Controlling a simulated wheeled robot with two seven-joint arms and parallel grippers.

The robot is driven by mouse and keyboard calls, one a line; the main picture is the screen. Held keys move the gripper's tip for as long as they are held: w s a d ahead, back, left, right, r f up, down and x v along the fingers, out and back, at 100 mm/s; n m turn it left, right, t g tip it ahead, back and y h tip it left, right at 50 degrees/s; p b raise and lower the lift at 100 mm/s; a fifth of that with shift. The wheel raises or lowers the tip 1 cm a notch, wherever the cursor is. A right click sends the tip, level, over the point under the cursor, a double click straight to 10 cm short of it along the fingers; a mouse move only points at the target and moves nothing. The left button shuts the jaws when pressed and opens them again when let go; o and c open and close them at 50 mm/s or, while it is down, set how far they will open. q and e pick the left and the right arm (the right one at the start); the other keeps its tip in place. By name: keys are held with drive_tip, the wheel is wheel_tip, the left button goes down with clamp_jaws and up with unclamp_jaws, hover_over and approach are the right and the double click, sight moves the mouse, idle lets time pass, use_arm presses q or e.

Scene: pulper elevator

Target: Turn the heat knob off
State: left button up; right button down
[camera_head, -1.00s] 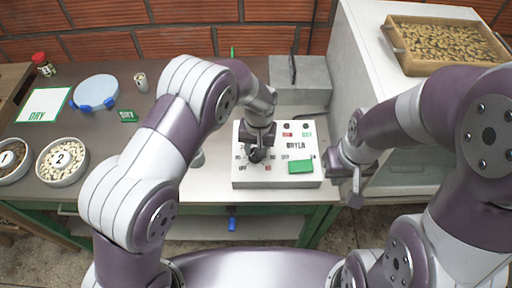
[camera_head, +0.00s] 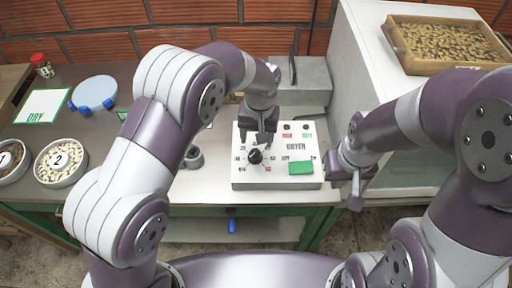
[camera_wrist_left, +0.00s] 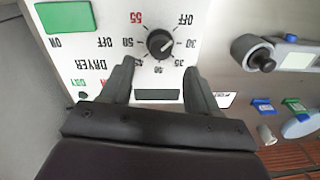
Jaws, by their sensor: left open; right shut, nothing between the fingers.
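The heat knob (camera_head: 255,157) is a round black dial on the left part of the white dryer panel (camera_head: 276,180). In the left wrist view, the knob (camera_wrist_left: 160,43) sits upside down inside a ring of numbers, with a small white mark. The mark seems to face the side of 30 and OFF, but its exact setting is hard to read. My left gripper (camera_head: 263,138) is open and empty just behind the knob. Its fingers (camera_wrist_left: 159,68) are spread on the near side of the knob, apart from it. My right gripper (camera_head: 352,192) is shut and empty, right of the panel.
A green switch (camera_head: 300,168) is on the panel, right of the knob. A grey box (camera_head: 300,82) stands behind the panel. A wooden tray (camera_head: 398,48) is at the back right.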

sight(258, 152)
use_arm(q)
wheel_tip(258, 152, up, 7)
drive_tip(key=p, duration=0.1)
drive_tip(key=shift+d+f, duration=0.15)
drive_tip(key=shift+f, duration=0.05)
